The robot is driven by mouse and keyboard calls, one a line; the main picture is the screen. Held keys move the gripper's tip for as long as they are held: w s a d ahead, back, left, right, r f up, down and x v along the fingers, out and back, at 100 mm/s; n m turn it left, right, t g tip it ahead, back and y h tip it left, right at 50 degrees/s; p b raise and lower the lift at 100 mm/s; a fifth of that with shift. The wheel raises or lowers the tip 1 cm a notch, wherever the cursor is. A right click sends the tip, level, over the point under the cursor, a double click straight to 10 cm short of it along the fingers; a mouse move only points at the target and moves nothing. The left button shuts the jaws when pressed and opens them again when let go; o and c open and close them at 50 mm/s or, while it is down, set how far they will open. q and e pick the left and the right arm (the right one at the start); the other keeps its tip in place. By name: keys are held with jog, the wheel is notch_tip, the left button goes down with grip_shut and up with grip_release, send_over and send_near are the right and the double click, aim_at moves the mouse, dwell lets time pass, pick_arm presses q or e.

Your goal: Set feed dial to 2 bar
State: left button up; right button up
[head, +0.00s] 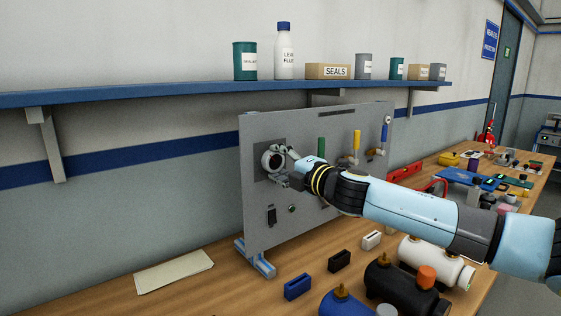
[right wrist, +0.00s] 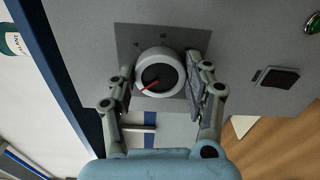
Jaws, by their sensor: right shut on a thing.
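The feed dial (head: 271,160) is a round white knob on a dark square plate, at the left of an upright grey panel (head: 266,225). In the right wrist view the dial (right wrist: 160,73) has a dark face with a red pointer line toward the lower left of the picture. Small marks on the plate around it are too small to read. My right gripper (head: 284,164) has its fingers on either side of the dial's rim and is shut on it; it also shows in the right wrist view (right wrist: 161,82). My left gripper is not in view.
The panel also carries green, yellow (head: 356,143) and blue (head: 385,133) handles and a black switch (head: 271,216). Several cylinders and blocks, including a blue block (head: 298,287), lie on the wooden bench in front. A blue shelf (head: 190,94) with cans and boxes runs above.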

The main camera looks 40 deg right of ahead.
jog(key=shift+n, duration=0.5)
jog(key=shift+f, duration=0.1)
jog(key=o, duration=1.2)
jog(key=shift+s, duration=0.1)
jog(key=s, duration=0.4)
jog(key=s+a, duration=0.1)
jog(key=s, duration=0.6)
jog(key=shift+s+a, duration=0.2)
jog(key=shift+s, duration=0.2)
